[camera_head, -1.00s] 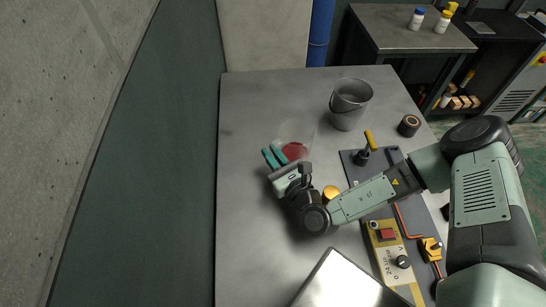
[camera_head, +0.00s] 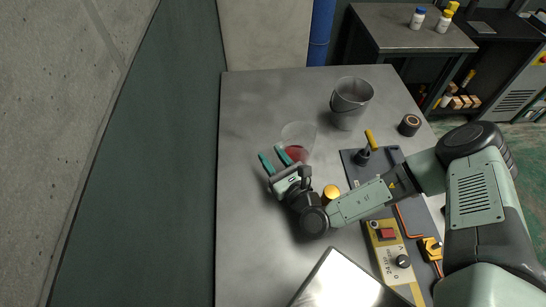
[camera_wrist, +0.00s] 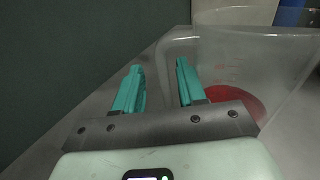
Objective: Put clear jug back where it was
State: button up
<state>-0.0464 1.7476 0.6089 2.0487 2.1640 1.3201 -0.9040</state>
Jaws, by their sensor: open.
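The clear jug (camera_head: 301,135) stands upright on the grey table, left of the metal bucket, with red liquid (camera_head: 295,154) in its bottom. My gripper (camera_head: 273,157) is at the jug's lower left side, with its teal fingers open and spread. In the wrist view the jug (camera_wrist: 240,65) fills the right side, and my right finger overlaps its near left edge. Nothing is clamped between the fingers (camera_wrist: 160,68). I cannot tell whether the right finger touches the jug.
A metal bucket (camera_head: 350,103) stands behind and right of the jug. A yellow-topped item (camera_head: 331,193) sits close beside my wrist. A grey panel with a yellow-handled valve (camera_head: 370,140) and a dark roll (camera_head: 409,125) are on the right. The table's left side (camera_head: 245,120) is clear.

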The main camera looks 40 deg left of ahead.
jog(key=v, duration=1.2)
jog(key=shift+r, duration=0.2)
